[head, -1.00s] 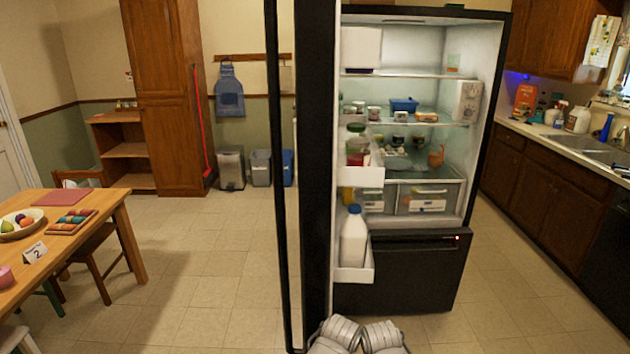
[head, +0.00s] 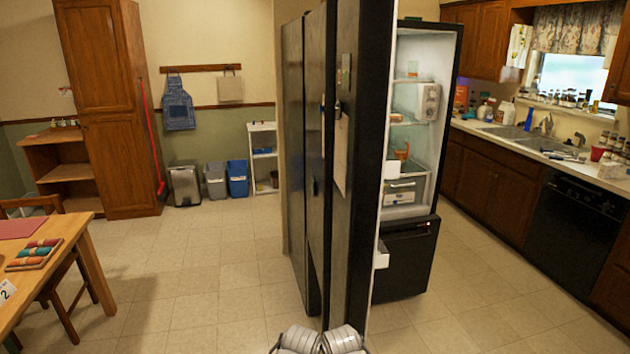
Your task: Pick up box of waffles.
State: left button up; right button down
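I cannot make out a box that is clearly the box of waffles. A pale box (head: 427,102) stands on an upper shelf of the open black fridge (head: 408,255); its print is too small to read. An orange box (head: 460,98) stands at the far end of the counter, partly hidden by the fridge. The open fridge door (head: 352,180) hides much of the fridge inside. Only grey parts of my two arms show at the bottom edge; neither gripper is in view.
A wooden table (head: 50,262) stands at the left. Bins (head: 237,178) and a small white shelf (head: 263,158) stand at the back wall. The sink counter (head: 500,128) and a black dishwasher (head: 567,230) are at the right. The floor left of the door is free.

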aim_at(608, 171)
jog(key=z, duration=1.55)
jog(key=i+u, duration=0.25)
jog(key=i, duration=2.45)
jog(key=i+z, duration=0.1)
jog(key=i, duration=0.4)
jog(key=i+j, duration=0.15)
jog(key=i, duration=0.35)
jog(key=i+j+z, duration=0.15)
jog(key=i, duration=0.3)
jog(key=i+j+z, duration=0.2)
jog(key=i+z, duration=0.2)
jog(key=i, duration=0.2)
jog(key=i+j+z, duration=0.45)
jog(key=i+l, duration=0.05)
jog(key=i, duration=0.05)
